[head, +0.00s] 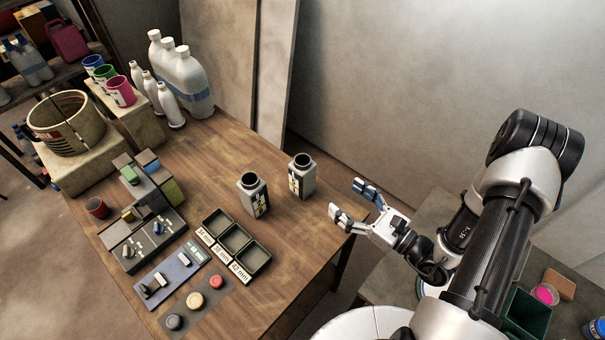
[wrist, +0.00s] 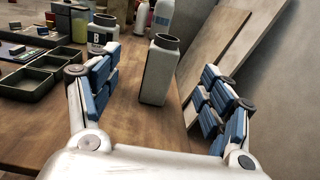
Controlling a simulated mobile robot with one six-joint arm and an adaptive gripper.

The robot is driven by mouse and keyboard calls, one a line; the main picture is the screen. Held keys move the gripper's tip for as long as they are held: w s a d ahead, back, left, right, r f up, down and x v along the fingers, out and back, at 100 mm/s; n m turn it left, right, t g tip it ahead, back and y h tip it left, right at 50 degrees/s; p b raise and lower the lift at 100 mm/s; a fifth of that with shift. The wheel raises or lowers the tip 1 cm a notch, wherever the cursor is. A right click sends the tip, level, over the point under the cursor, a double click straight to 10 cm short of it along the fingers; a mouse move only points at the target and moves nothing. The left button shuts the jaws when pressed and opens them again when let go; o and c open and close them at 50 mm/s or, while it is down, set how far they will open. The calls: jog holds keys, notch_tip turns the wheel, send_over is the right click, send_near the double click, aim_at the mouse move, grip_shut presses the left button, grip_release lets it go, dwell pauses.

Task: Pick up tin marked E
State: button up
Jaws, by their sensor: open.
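Two grey tins with round dark necks stand upright on the wooden table. In the head view, one tin (head: 301,178) is nearer my gripper and the other tin (head: 254,197) is to its left; their label letters are too small to read. In the wrist view, the nearer tin (wrist: 159,72) stands between and beyond the fingers, with no letter readable on its visible sides. The farther tin (wrist: 103,31) carries a B. No E can be read in either view. My gripper (head: 350,203) is open and empty over the table's right edge, apart from both tins.
A dark three-part tray (head: 233,241) lies left of and in front of the tins. White bottles (head: 188,85) stand at the back. Boards lean against the wall behind the table.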

aim_at(310, 170)
jog(key=x, duration=0.4)
jog(key=b+x, duration=0.1)
jog(key=x, duration=0.3)
jog(key=f+x, duration=0.1)
jog(key=x, duration=0.3)
jog(key=shift+w+d+b, duration=0.25)
jog(key=shift+d+b, duration=0.05)
jog(key=shift+b, duration=0.1)
jog(key=shift+w+d+b+x, duration=0.1)
jog(key=shift+b+x, duration=0.25)
jog(key=shift+x, duration=1)
jog(key=shift+w+d+b+x, duration=0.15)
jog(key=shift+b+x, duration=0.15)
jog(key=shift+x, duration=1)
jog(key=shift+f, duration=0.15)
jog(key=shift+c, duration=0.2)
jog(key=c, duration=1.4)
